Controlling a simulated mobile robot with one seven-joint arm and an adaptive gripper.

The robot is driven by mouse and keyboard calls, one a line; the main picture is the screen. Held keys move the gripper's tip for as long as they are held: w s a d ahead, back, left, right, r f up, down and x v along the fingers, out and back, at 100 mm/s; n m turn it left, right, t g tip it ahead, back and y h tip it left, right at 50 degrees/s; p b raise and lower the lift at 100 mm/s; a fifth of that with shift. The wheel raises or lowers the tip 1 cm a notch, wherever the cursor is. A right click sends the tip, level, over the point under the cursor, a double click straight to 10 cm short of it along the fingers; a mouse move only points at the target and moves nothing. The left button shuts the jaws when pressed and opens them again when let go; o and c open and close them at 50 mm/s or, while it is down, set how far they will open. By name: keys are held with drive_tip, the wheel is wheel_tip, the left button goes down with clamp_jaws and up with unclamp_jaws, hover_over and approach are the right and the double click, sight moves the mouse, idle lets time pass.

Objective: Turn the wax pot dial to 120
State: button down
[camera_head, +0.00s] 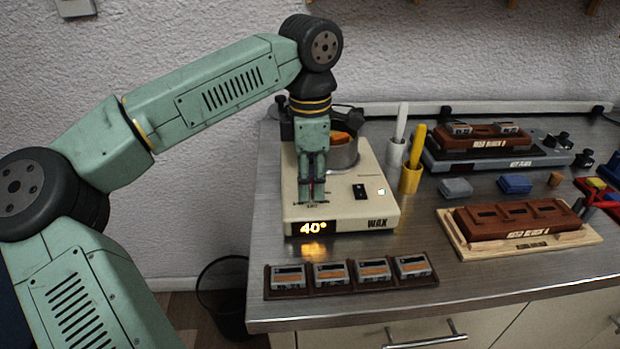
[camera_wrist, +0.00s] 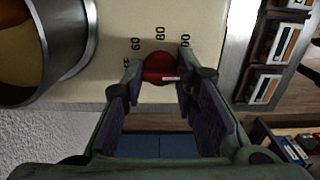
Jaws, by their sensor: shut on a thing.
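The cream wax pot unit (camera_head: 345,205) stands on the metal bench, with "WAX" on its front and a lit display (camera_head: 313,228) reading 40°. Its metal pot (camera_head: 343,155) holds something orange; the pot (camera_wrist: 75,50) also shows at the left of the wrist view. The red dial (camera_wrist: 160,67) sits between my fingertips in the wrist view, with a pale mark on it and printed numbers beside it, among them 60 and 80. My gripper (camera_head: 311,200) points down over the unit's left front and is shut on the dial. In the head view the gripper mostly hides the dial.
A dark tray (camera_head: 350,289) with several small blocks lies in front of the unit. White and yellow cups (camera_head: 411,178) with tools stand to its right. Brown blocks on boards (camera_head: 520,225) lie farther right. A black bin (camera_head: 222,295) stands below the bench's left edge.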

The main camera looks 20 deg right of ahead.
idle(0.3)
drive_tip(key=c, duration=1.3)
unclamp_jaws()
drive_tip(key=shift+r, duration=0.1)
wheel_tip(320, 180, up, 12)
drive_tip(key=shift+f, duration=0.1)
